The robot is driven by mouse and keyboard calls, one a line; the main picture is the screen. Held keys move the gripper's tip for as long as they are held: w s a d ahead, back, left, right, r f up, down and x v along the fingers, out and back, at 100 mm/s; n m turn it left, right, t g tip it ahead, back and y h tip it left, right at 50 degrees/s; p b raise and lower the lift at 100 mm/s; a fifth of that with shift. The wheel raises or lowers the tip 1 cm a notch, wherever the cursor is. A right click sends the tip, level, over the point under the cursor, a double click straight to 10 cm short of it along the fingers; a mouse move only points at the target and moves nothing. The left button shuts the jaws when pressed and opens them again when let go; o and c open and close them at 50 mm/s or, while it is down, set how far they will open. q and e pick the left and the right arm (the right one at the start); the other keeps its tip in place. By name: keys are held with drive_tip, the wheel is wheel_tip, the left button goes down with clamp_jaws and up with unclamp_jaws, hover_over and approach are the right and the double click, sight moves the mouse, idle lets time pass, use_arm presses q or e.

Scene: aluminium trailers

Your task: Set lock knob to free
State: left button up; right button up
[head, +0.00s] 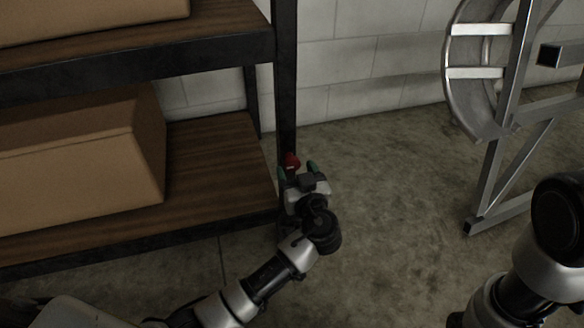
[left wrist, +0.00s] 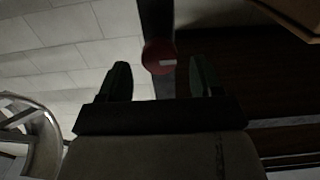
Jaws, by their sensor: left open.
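The lock knob (head: 291,160) is small, round and red, on the dark front post of the shelf. It also shows in the left wrist view (left wrist: 159,57), with a pale bar mark on its face. My left gripper (head: 298,169) is open at the knob. In the left wrist view its two fingers (left wrist: 160,80) stand apart on either side of the knob, with a gap to each side. I cannot tell how far the fingertips are from the knob in depth. My right gripper is not seen; only part of my right arm shows at the lower right.
The shelf (head: 190,225) has wooden boards and dark metal edges. A cardboard box (head: 80,170) stands on the lower board and another (head: 90,15) above. An aluminium frame with a curved fender (head: 480,75) stands at the right. The concrete floor (head: 390,190) between is clear.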

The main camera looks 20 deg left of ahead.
sight(294, 166)
use_arm(q)
drive_tip(key=shift+b+x, duration=0.5)
drive_tip(key=shift+x, duration=1.35)
drive_tip(key=c, duration=0.9)
